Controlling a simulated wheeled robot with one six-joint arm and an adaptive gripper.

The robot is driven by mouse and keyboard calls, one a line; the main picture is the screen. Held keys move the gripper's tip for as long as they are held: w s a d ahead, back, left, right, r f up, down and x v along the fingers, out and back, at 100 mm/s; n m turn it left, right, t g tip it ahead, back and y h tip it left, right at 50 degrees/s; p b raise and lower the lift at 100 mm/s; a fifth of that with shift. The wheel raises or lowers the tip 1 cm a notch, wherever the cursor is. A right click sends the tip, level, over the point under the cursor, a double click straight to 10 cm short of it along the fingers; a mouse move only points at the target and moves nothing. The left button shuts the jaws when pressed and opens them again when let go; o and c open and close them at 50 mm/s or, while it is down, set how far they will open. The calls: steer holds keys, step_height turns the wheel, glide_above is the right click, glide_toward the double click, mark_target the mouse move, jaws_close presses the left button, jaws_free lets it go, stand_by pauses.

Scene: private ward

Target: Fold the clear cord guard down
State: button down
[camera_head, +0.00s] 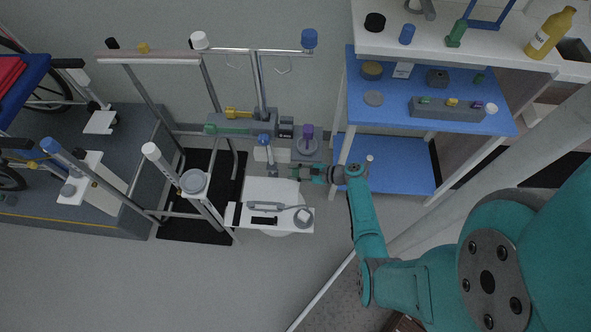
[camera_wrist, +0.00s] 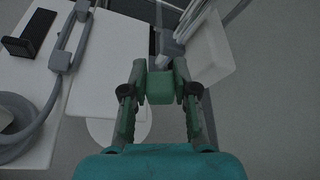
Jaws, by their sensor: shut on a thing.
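My gripper (camera_head: 297,173) is beside the right edge of the white bedside surface, below the pole's base. In the wrist view my gripper (camera_wrist: 160,80) is shut on a small green block (camera_wrist: 160,88), held between its two fingertips. I cannot tell whether this block is part of the clear cord guard. No clear guard stands out in either view. A pale box (camera_wrist: 208,50) with grey cords or rods above it is just beyond the right fingertip. That pale box (camera_head: 264,154) also shows at the foot of the pole.
The white surface (camera_head: 262,190) holds a grey handset (camera_head: 282,207) and a coiled hose or cord. A metal pole (camera_head: 260,85) stands behind it. A blue shelf unit (camera_head: 390,135) is to the right. A walker frame with white posts (camera_head: 165,165) stands left. Floor in front is open.

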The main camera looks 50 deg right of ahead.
steer(key=n+t, duration=0.1)
steer(key=n, duration=0.1)
steer(key=s+a+f+n+t+h, duration=0.1)
steer(key=n, duration=0.1)
steer(key=shift+f+h, duration=0.1)
steer(key=shift+h, duration=0.2)
steer(key=shift+s+a+f+n+t, duration=0.15)
steer(key=shift+f+n+t, duration=0.35)
steer(key=shift+n, duration=0.55)
steer(key=shift+s+a+f+n+t, duration=0.15)
steer(key=shift+f+n+t, duration=0.15)
steer(key=shift+n+t, duration=0.55)
steer(key=shift+w+n+g, duration=0.1)
steer(key=shift+n+g, duration=0.15)
steer(key=shift+n, duration=0.05)
steer(key=c, duration=1.2)
jaws_free()
steer(key=shift+o, duration=0.2)
steer(key=v, duration=0.7)
steer(key=shift+s, duration=0.25)
